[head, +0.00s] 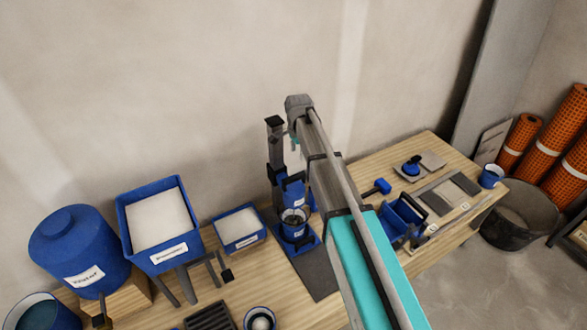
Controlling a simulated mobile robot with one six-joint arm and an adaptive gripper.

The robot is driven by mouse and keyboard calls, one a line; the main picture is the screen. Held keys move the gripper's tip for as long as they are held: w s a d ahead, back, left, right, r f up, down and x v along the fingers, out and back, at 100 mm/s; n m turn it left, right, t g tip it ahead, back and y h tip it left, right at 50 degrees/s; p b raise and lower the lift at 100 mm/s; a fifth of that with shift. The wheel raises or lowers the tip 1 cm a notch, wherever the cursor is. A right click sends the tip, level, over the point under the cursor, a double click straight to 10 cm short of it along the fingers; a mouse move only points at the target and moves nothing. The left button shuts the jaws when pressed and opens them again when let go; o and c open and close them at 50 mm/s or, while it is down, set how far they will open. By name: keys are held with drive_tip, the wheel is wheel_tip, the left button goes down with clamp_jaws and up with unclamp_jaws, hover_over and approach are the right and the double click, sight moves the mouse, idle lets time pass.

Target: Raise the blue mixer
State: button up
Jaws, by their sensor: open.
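The blue mixer (292,189) stands upright on its stand, with a dark vertical column (275,150) behind it. A blue cup or bucket (293,227) with dark rim sits below the mixer head on the blue base plate. My arm reaches from the lower right up over the bench and covers the mixer's right side. My gripper (294,142) hangs below the arm's far end, above the mixer and beside the column. It is small and partly hidden by the arm; it is open, and nothing shows in it. It appears apart from the mixer.
Left on the wooden bench are a blue drum (80,250), a large blue bin (160,222) and a smaller blue bin (239,228) of white powder. On the right are a blue tool carrier (403,221), a mallet (377,188) and tiles (437,203). A black tub (520,212) stands beyond.

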sight(294, 176)
drive_tip(key=shift+w+a+r, duration=0.45)
drive_tip(key=shift+a, duration=0.2)
drive_tip(key=shift+f, duration=0.1)
wheel_tip(294, 176, down, 14)
drive_tip(key=b, duration=1.3)
drive_tip(key=shift+r, duration=0.2)
clamp_jaws()
idle(0.4)
